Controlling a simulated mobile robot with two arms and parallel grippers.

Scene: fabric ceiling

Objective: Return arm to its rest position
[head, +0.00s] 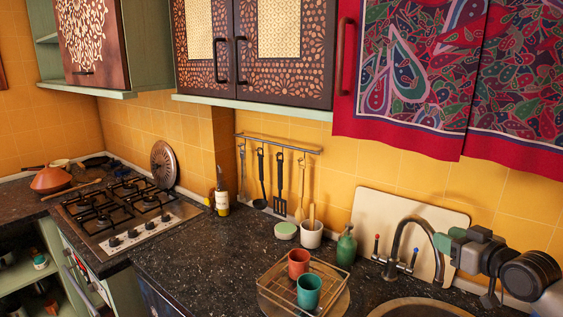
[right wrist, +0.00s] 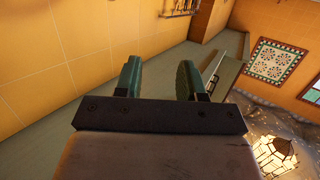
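My right arm comes in from the right edge of the head view, over the sink area. Its gripper (head: 447,240) has green fingers and is in front of the white board, near the tap. In the right wrist view the two green fingers (right wrist: 159,80) stand apart with nothing between them. My left gripper is not in view.
The curved tap (head: 400,235), white board (head: 385,215) and sink (head: 418,308) are close to my right gripper. A wire rack (head: 275,290) holds a red cup (head: 298,263) and a teal cup (head: 308,291). A green bottle (head: 346,246) stands behind. Patterned cloth (head: 410,80) hangs above.

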